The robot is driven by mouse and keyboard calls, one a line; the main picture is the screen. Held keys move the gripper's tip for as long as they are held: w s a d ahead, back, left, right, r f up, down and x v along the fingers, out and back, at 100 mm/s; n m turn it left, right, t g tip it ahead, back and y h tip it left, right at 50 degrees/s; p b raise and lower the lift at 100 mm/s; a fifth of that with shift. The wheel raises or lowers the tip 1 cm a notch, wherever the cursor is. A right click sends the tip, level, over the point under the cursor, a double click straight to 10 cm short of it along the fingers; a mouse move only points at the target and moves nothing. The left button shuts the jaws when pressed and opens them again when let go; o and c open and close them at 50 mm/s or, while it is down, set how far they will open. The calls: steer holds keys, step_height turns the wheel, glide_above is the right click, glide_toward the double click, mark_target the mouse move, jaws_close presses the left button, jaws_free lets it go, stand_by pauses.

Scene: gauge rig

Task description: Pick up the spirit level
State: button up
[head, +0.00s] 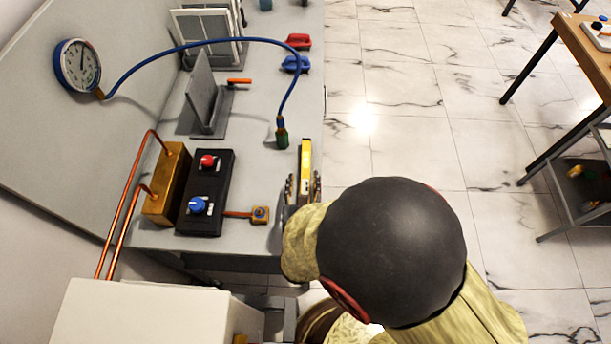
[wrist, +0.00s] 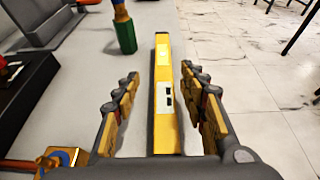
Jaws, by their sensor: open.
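The spirit level is a long yellow bar with a pale middle section. In the head view the spirit level (head: 305,160) lies near the bench's right edge, its near end hidden by my gripper. In the wrist view the spirit level (wrist: 163,75) runs away from me between my fingers. My gripper (head: 303,188) is open, and in the wrist view its two fingers (wrist: 160,85) stand one on each side of the bar with gaps. I cannot tell the exact height of the fingers over the bench.
A green-ended hose fitting (head: 282,138) stands just left of the level's far end. The grey bench (head: 262,80) drops to open marble floor (head: 410,130) at right.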

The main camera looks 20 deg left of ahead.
mark_target(305, 174)
steer(key=x, duration=0.1)
steer(key=b+x, duration=0.1)
steer(key=x, duration=0.3)
steer(key=shift+d+f+b, duration=0.25)
steer(key=shift+b, duration=0.1)
jaws_close()
steer(key=shift+r, duration=0.1)
stand_by(0.3)
